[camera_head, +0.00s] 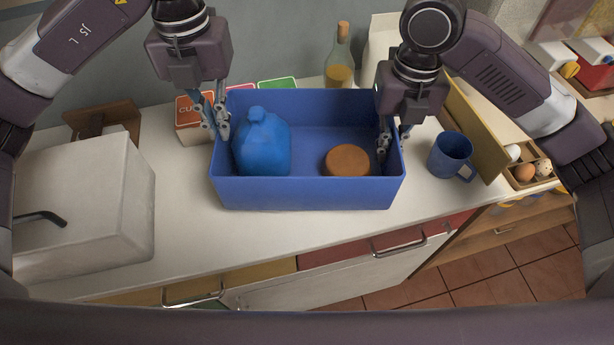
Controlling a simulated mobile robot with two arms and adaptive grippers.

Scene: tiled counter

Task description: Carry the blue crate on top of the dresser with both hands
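The blue crate (305,194) stands level on a white top (185,215) with drawer fronts below. I cannot tell whether this unit is the dresser. In the crate are a blue jug (262,145) at the left and a round brown item (347,160) at the right. My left gripper (216,128) is at the crate's left wall, its fingers pointing down on either side of the rim. My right gripper (394,145) is at the right wall in the same way. Whether the fingers press on the walls is not clear.
A blue mug (451,155) stands close to the crate's right, before a leaning board (472,125). A bottle (339,60) and several small boxes (192,120) are behind. A white block-shaped item (85,200) is at left. Eggs (525,172) sit in a tray at right.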

